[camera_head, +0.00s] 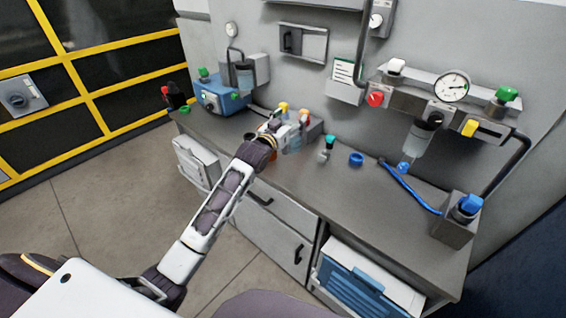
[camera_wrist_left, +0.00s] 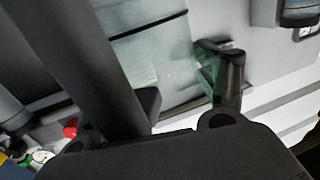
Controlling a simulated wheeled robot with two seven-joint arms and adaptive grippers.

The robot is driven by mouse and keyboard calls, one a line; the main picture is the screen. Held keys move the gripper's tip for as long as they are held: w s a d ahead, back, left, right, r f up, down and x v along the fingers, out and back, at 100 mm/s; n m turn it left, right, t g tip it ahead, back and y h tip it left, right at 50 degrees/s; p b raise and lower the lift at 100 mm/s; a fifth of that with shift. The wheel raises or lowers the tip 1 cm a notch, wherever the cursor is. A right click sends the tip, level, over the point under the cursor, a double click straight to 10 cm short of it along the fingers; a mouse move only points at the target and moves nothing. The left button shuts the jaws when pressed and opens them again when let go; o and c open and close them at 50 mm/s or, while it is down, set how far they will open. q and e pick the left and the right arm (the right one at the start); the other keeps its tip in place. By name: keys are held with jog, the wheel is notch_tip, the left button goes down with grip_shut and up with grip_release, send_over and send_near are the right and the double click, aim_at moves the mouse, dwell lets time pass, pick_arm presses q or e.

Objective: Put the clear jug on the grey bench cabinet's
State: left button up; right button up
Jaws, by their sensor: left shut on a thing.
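My left gripper (camera_head: 276,129) is over the bench top, towards its back left, with its arm reaching in from the lower left. In the left wrist view its dark fingers are shut on the clear jug (camera_wrist_left: 160,62), a see-through, faintly green body with a dark line across it. The fingers hide part of the jug, and in the head view I cannot clearly separate it from the small bottles beside the gripper. The grey bench cabinet (camera_head: 270,236) has a drawer and a door with dark handles below the bench top. My right gripper is not in view.
Small capped bottles (camera_head: 304,118) stand close to the gripper. A blue box (camera_head: 222,96) is at the back left. The front right bench top is clear.

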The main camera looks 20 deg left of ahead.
pick_arm(q)
jog(key=shift+s+a+f, duration=0.15)
jog(key=shift+f, duration=0.15)
jog(key=shift+f, duration=3)
jog(key=shift+f, duration=2.05)
jog(key=o, duration=1.6)
